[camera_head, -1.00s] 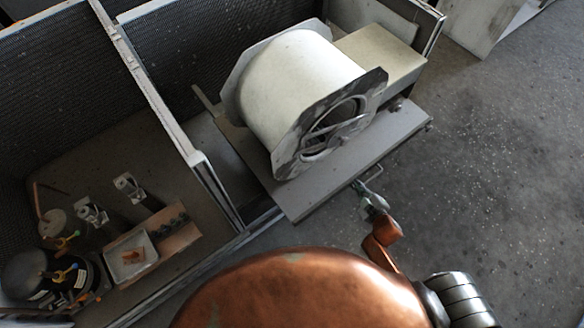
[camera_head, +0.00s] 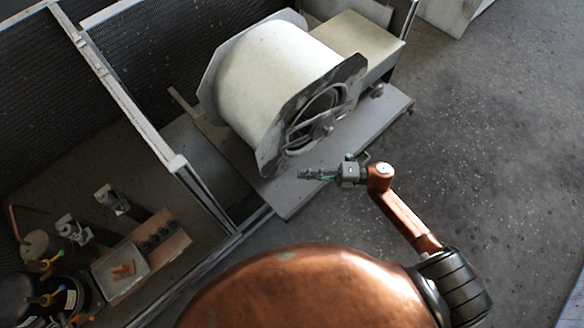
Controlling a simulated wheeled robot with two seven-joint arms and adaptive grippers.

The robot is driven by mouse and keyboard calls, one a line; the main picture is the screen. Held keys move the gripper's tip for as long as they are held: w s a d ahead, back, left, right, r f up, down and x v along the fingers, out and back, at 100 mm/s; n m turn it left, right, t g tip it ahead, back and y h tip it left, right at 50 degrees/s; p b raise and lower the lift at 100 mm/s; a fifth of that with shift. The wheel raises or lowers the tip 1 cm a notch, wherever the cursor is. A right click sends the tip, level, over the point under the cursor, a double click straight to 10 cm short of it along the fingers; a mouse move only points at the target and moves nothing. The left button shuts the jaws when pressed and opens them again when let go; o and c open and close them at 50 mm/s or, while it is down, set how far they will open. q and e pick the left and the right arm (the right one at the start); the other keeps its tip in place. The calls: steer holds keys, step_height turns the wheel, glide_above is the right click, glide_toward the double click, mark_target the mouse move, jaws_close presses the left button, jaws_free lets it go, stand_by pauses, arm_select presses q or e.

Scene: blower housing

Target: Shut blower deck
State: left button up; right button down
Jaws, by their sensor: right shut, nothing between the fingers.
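The blower deck (camera_head: 355,147) is a flat grey plate that sticks out of the housing's open front. It carries a cream drum-shaped blower (camera_head: 270,78) with a grey side plate and round opening, and a cream box (camera_head: 352,45) behind it. My right gripper (camera_head: 304,174) is shut and empty. Its fingers point left over the deck's front part, below the blower opening; I cannot tell whether they touch the deck. The gripper and wrist cover part of the deck's front edge. My left gripper is not in view.
A housing post (camera_head: 178,163) stands left of the deck. The left bay holds a dark compressor (camera_head: 18,292), a small tray (camera_head: 121,270) and pipe fittings. A pale panel (camera_head: 450,14) lies at the top right. The grey floor (camera_head: 490,140) on the right is clear.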

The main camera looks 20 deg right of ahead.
steer(key=b, duration=0.1)
glide_toward(260, 165)
steer(key=s+a, duration=0.2)
steer(key=a, duration=0.2)
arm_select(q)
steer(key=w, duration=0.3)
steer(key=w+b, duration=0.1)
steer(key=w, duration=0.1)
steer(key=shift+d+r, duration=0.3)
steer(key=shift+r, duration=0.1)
arm_select(e)
steer(key=w, duration=0.1)
steer(key=w+a, duration=0.2)
steer(key=w, duration=0.1)
steer(key=shift+w+d, duration=0.1)
steer(key=shift+w, duration=0.05)
